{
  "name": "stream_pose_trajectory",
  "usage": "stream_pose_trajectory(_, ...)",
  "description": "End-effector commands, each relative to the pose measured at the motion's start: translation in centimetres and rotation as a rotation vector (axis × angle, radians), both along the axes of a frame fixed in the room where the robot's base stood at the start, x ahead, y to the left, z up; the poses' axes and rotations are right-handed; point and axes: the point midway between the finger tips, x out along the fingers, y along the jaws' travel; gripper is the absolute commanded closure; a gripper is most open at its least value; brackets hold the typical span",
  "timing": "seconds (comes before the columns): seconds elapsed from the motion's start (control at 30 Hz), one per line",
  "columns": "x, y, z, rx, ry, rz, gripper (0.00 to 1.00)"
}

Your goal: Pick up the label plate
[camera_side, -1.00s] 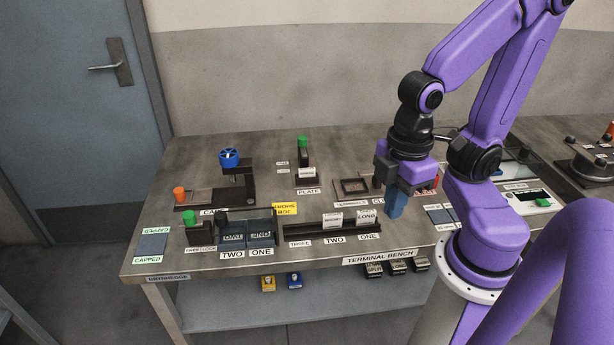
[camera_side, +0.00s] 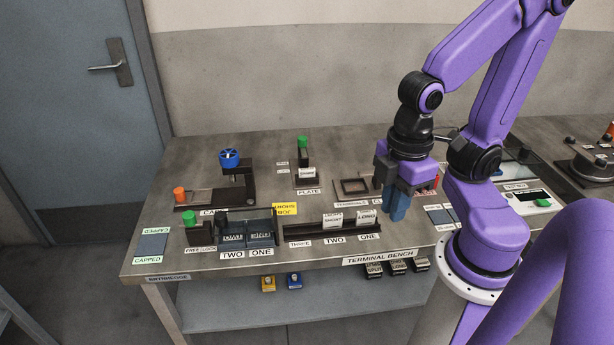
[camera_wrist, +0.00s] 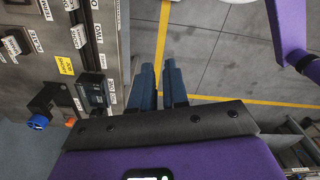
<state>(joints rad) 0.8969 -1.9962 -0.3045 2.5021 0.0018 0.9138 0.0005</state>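A small white plate with dark lettering (camera_side: 307,172) stands in a dark holder with a green knob (camera_side: 303,141), behind the tag "PLATE" (camera_side: 308,191). It seems to be the label plate; its lettering is too small to read. In the wrist view a white lettered face (camera_wrist: 13,45) shows beside the "PLATE" tag at the left edge. My gripper (camera_side: 397,208) hangs over the right part of the bench, to the right of and nearer than the plate. Its two blue fingers (camera_wrist: 160,68) are a little apart with nothing between them.
A dark rack (camera_side: 318,231) with upright white plates stands left of my gripper. A blue-wheeled press (camera_side: 229,158), blue bins (camera_side: 248,238) and a square frame (camera_side: 354,187) are also on the bench. The bench's front edge lies close before my gripper.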

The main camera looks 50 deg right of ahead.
Motion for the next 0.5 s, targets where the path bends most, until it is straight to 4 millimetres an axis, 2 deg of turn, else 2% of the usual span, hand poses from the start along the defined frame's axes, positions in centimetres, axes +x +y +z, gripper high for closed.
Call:
stream_pose_trajectory(0.03,0.00,0.00,0.00,0.000,0.000,0.000,0.67)
stream_pose_trajectory(0.2,0.00,0.00,0.00,0.000,0.000,0.000,0.15)
stream_pose_trajectory(0.5,0.12,-0.08,-0.09,-0.008,-0.002,0.001,0.15)
